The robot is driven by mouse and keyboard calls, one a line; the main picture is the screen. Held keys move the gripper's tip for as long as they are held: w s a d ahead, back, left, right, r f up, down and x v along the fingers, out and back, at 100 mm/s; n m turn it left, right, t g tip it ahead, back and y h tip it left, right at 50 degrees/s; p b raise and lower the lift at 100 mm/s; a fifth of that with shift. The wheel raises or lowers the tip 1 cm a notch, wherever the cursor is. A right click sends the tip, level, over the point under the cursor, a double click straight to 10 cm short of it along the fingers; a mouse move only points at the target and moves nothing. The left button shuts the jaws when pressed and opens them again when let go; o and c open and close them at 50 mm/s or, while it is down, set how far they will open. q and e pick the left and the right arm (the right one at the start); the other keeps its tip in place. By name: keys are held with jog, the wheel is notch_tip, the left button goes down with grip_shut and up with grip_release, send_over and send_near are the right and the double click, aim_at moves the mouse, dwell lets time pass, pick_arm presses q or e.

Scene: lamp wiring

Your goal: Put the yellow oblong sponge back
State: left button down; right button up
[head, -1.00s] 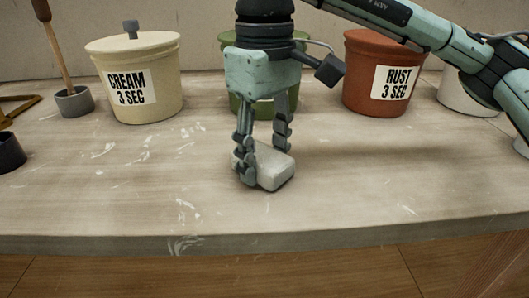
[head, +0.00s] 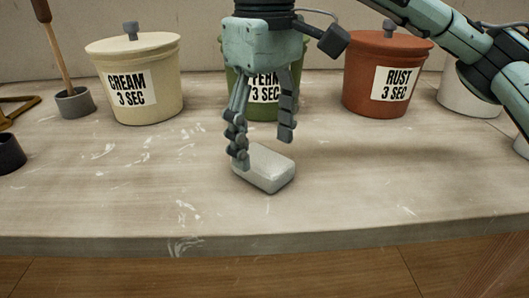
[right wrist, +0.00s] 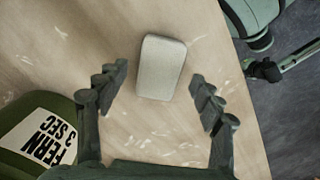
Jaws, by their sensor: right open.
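A pale, off-white oblong block (head: 264,168) lies flat on the table near its front. I see no yellow sponge; this block is the only sponge-like thing in view. My right gripper (head: 263,150) points down just above and behind the block, open, with nothing held. In the right wrist view the block (right wrist: 161,67) lies beyond the spread fingers of the right gripper (right wrist: 160,75), with a gap on each side. My left gripper is not in view.
Lidded pots stand along the back: cream (head: 136,80), green fern (head: 262,108) behind my gripper, and rust (head: 386,75). A grey cup with a wooden stick (head: 75,103) and a dark cup (head: 10,153) stand at left. The table front (head: 140,200) is clear.

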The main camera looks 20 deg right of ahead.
aim_at(264, 158)
notch_tip(264, 158, up, 4)
jog(key=shift+r, duration=0.25)
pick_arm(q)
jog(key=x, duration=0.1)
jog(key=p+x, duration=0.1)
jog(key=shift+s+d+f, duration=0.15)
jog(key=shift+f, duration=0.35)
pick_arm(e)
notch_tip(264, 158, up, 4)
jog(key=shift+r, duration=0.2)
